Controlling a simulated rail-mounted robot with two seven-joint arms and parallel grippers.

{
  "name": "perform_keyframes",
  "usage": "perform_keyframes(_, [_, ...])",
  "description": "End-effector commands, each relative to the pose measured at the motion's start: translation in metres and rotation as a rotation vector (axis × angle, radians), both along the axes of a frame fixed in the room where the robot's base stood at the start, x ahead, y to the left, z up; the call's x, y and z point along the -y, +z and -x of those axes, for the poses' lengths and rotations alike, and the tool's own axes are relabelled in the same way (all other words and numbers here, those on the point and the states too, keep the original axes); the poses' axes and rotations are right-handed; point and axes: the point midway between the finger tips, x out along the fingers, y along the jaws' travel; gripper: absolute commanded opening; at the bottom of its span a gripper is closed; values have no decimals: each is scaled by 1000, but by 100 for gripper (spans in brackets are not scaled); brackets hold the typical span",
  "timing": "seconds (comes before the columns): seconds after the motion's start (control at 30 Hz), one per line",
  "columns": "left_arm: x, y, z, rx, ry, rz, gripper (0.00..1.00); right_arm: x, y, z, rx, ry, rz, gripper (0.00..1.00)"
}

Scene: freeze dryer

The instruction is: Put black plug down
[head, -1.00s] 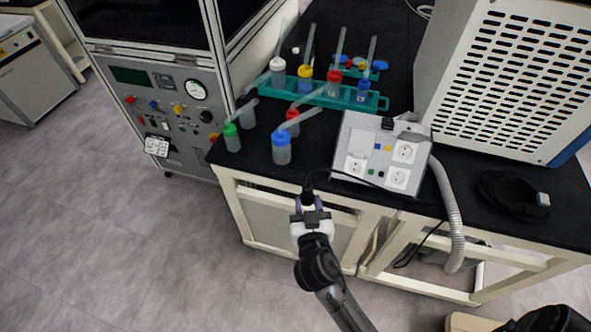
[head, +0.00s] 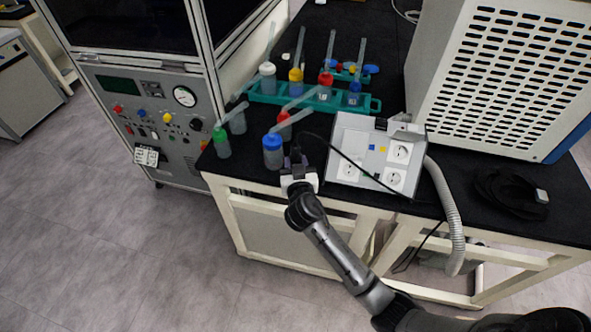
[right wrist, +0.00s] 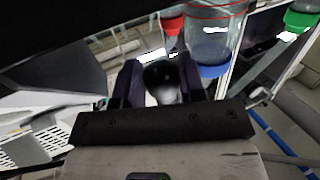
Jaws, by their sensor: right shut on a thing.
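The black plug (right wrist: 160,75) sits between the two fingers of my right gripper (right wrist: 162,84) in the right wrist view. In the head view my right gripper (head: 297,163) is at the front edge of the black bench top, shut on the plug, which is mostly hidden there. It is just right of and in front of the blue-capped bottle (head: 273,150) and left of the grey socket box (head: 348,140). A thin black cable (head: 345,156) arcs from near the gripper across the box front. My left gripper is not in view.
Beside the gripper stand a green-capped bottle (head: 222,142) and a red-capped bottle (head: 284,124). A teal rack (head: 318,99) with several bottles stands behind. A grey hose (head: 445,210) hangs over the bench edge. Bare black bench top (head: 470,165) lies right of the box.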

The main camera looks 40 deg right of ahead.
Motion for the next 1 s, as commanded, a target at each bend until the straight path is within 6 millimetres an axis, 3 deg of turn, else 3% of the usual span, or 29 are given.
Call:
perform_keyframes(0.23, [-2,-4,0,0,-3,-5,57,7,-2,-11,-1,0,1,13])
perform_keyframes(0.5, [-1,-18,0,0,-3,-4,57,7,-33,-10,-1,0,1,13])
perform_keyframes(1.0, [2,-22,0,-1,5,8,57,7,-40,-10,0,-1,-1,13])
